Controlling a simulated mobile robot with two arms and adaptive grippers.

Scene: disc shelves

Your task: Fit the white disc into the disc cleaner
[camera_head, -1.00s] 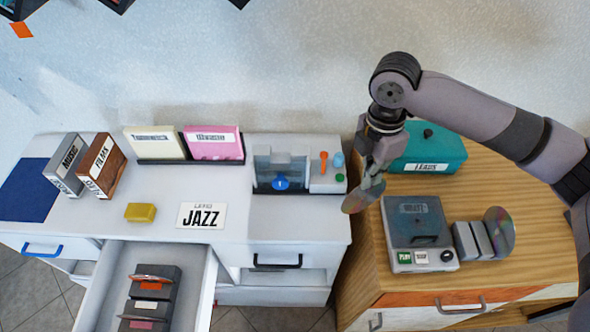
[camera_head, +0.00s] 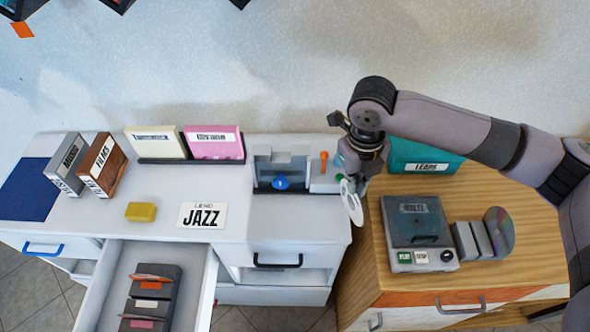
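My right gripper (camera_head: 352,182) hangs above the gap between the white desk and the wooden cabinet. It is shut on a white disc (camera_head: 352,206), which it holds tilted, partly toward the camera. A grey device with a blue knob, seemingly the disc cleaner (camera_head: 268,158), stands at the back right of the white desk, left of the gripper and apart from the disc. The gripper and disc hide the right end of the platform beside the device. My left gripper is not in view.
An orange-topped tool (camera_head: 323,160) stands right of the cleaner. A grey player (camera_head: 412,220), a rack with a shiny disc (camera_head: 499,232) and a teal box (camera_head: 426,155) stand on the wooden cabinet (camera_head: 372,275). An open drawer (camera_head: 207,280) holds disc racks. The desk before the cleaner is clear.

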